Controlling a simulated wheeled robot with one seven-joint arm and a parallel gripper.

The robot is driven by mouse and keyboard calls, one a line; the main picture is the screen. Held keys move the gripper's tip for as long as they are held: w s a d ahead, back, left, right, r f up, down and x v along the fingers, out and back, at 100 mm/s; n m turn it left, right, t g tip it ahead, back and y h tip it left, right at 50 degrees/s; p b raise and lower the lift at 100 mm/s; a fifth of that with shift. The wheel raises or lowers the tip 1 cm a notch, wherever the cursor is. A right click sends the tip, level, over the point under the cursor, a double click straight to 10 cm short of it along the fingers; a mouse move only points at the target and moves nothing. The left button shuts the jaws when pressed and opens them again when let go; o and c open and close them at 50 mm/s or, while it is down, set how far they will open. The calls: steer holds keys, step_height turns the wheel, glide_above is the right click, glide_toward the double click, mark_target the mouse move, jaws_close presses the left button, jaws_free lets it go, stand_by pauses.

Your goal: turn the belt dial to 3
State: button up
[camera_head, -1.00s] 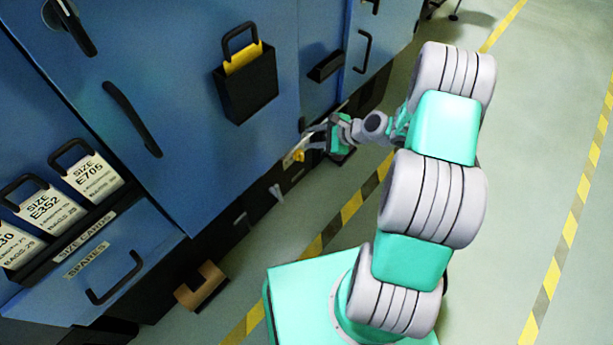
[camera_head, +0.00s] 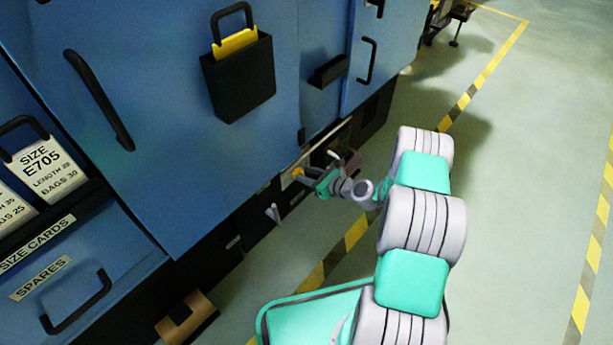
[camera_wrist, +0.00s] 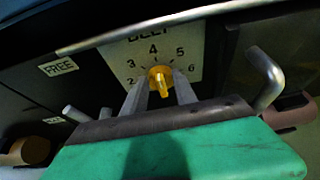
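The belt dial is a yellow knob (camera_wrist: 160,82) on a pale plate (camera_wrist: 195,62) with numbers 2 to 6 in an arc. In the wrist view the 4 is above the knob, the 3 at upper left. The knob's narrow ridge looks roughly upright; I cannot tell its exact setting. My gripper (camera_wrist: 161,76) has one grey finger at each side of the knob, very close to it; whether they touch is unclear. In the head view the yellow knob (camera_head: 298,172) is low on the blue machine, with my gripper (camera_head: 310,174) right at it.
A bent metal lever (camera_wrist: 267,75) stands right of the plate. A FREE label (camera_wrist: 59,67) and a short rod (camera_wrist: 73,113) are at the left. A brown bracket-shaped part (camera_head: 187,318) sits low at the machine. Open floor lies right of my arm.

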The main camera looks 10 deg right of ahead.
jaws_close()
stand_by(0.4)
steer(key=shift+s, duration=0.1)
steer(key=shift+s+a+f+n+t+h+b, duration=0.2)
steer(key=shift+n+t+h, duration=0.3)
steer(key=shift+n, duration=0.5)
steer(key=shift+s+a+f+n+t+h+b, duration=0.15)
steer(key=shift+a+n+t+h+b, duration=0.25)
steer(key=shift+n, duration=0.6)
steer(key=shift+s+a+f+n+t+h+b, duration=0.15)
steer(key=shift+n+t+h, duration=0.45)
steer(key=shift+n, duration=0.4)
steer(key=shift+r, duration=0.1)
